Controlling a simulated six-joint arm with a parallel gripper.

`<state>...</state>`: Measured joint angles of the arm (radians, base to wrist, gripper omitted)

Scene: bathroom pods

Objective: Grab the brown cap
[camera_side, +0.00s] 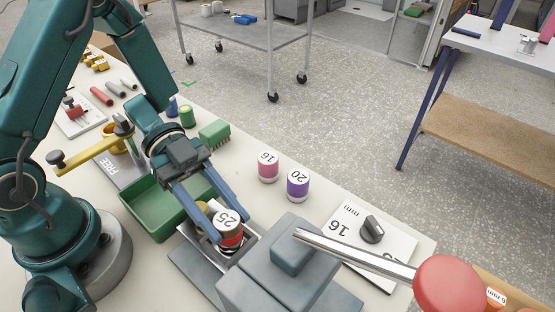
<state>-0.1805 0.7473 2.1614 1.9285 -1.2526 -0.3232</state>
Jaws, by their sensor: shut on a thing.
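The brown cap (228,219) has a white top marked 25. It stands in the middle of the camera_side view, above a small metal frame on the grey press-like fixture (281,272). A red and white part (231,241) shows just under it. My gripper (222,212) has its two blue fingers on either side of the cap and is shut on it. The fingers hide parts of the cap's sides. I cannot tell whether the cap touches the part below.
A green tray (150,217) lies left of my gripper. Pink (268,166) and purple (298,185) caps stand to the right. A metal lever with a red knob (449,289) juts out at front right. A white plate with a black dial (372,229) lies beyond it.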

